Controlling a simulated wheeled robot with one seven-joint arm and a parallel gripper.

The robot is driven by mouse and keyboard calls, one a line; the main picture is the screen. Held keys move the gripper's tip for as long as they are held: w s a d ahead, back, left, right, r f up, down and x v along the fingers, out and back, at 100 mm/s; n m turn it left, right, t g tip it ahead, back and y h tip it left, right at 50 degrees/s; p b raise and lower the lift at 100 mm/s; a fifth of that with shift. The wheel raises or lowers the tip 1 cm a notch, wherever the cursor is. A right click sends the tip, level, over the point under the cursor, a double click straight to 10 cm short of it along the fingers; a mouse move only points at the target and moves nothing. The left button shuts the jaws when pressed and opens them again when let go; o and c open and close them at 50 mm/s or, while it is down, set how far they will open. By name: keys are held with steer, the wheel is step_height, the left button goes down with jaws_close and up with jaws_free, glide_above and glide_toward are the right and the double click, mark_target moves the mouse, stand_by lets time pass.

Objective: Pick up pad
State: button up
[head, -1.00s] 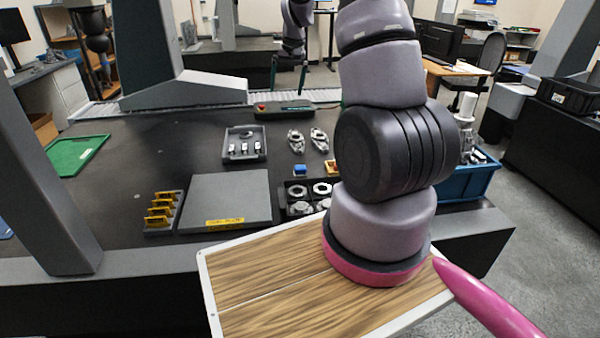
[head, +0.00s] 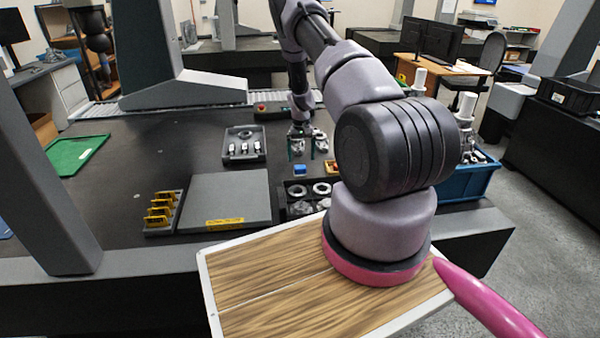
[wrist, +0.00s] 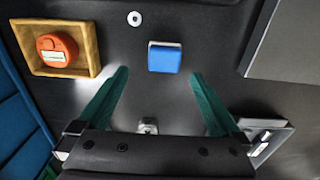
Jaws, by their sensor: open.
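The pad appears to be the small blue block (head: 300,169) on the dark table, left of my arm in the head view. In the wrist view the blue pad (wrist: 165,57) lies just ahead of the fingertips, roughly centred between their lines. My gripper (head: 301,151) points down above the table, on the far side of the pad in the head view. In the wrist view my gripper (wrist: 160,73) shows two green fingers spread apart with nothing between them. The pad is fully visible and untouched.
A wooden tray with an orange round part (wrist: 58,48) lies left of the pad in the wrist view. The grey plate (head: 226,200), the black tray of rings (head: 283,206) and the grey tray (head: 229,154) surround the area. A blue bin (head: 470,184) stands right.

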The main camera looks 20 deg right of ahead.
mark_target(300, 166)
steer(key=f, duration=0.5)
steer(key=shift+s+a+f, duration=0.25)
steer(key=shift+a+f, duration=0.1)
steer(key=shift+a, duration=0.05)
steer(key=c, duration=1.4)
steer(key=shift+r, duration=5.05)
steer(key=shift+c, duration=0.3)
